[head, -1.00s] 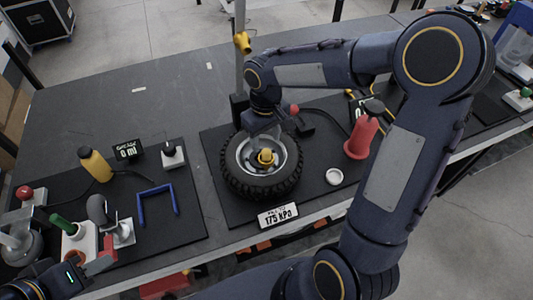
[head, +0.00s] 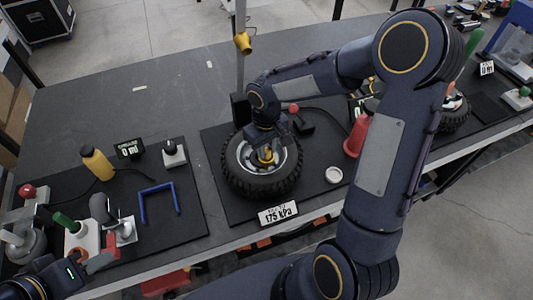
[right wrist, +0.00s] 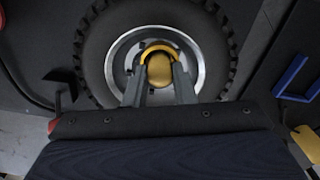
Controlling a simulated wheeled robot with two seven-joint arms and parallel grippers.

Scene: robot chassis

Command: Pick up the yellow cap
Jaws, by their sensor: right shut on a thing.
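The yellow cap (head: 266,155) is at the middle of the wheel (head: 262,188), which lies flat on a black mat. In the right wrist view the cap (right wrist: 160,68) sits between the two grey fingers of my right gripper (right wrist: 160,82). My right gripper (head: 267,146) has come down over the wheel's hub and is shut on the cap. I cannot tell whether the cap still touches the hub. My left gripper (head: 98,262) is at the lower left, near a red part; its fingers are not clear enough to tell open from shut.
A red bottle (head: 357,135) and a white ring (head: 334,175) are right of the wheel. A 175 kPa display (head: 278,214) stands in front. A yellow bottle (head: 96,163) and blue bracket (head: 158,203) are on the left mat. The table's back left is clear.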

